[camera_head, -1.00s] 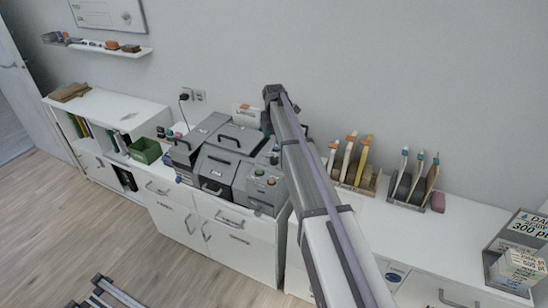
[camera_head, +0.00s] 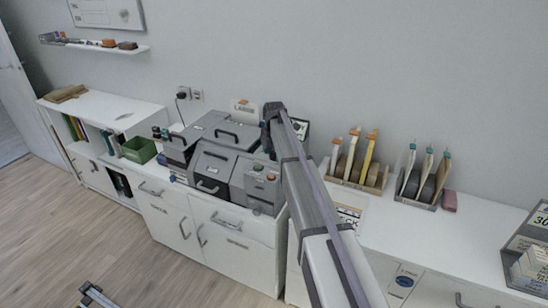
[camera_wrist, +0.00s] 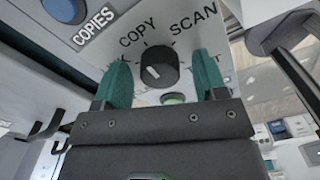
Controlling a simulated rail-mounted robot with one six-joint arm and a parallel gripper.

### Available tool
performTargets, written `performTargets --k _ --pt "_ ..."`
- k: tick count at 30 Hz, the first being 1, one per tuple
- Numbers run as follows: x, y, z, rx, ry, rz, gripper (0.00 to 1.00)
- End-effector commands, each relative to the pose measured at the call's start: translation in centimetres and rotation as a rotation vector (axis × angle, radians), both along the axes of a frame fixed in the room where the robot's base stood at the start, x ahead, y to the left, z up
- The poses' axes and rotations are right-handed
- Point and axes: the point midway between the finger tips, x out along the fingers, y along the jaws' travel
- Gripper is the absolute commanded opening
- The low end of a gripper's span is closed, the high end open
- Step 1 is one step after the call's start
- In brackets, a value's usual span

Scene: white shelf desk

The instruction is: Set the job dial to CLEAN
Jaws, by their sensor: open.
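The job dial (camera_wrist: 158,68) is a dark round knob with a short white mark, seen in the wrist view on a pale panel. Around it I read COPY at upper left and SCAN at upper right; other labels are partly hidden behind the fingers, and I cannot read CLEAN. My gripper (camera_wrist: 161,82) is open, its two teal fingers on either side of the dial. I cannot tell whether they touch it. In the head view my arm hides the gripper and dial; the grey machine (camera_head: 215,160) sits on the white cabinet.
A blue knob (camera_wrist: 65,9) labelled COPIES is at upper left in the wrist view. A green button (camera_wrist: 173,98) lies just below the dial. In the head view, a green bin (camera_head: 139,149) stands left of the machine and racks (camera_head: 421,193) stand to the right.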

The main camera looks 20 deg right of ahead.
Motion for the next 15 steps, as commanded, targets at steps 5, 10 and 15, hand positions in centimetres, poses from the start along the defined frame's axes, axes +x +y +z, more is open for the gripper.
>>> performTargets --k 5,10,15 --pt "0.00 0.00 0.07 0.000 0.000 0.000 0.53" --pt "0.00 0.00 0.06 0.000 0.000 0.000 0.37" --pt "-0.01 0.00 0.06 0.000 0.000 0.000 0.20"
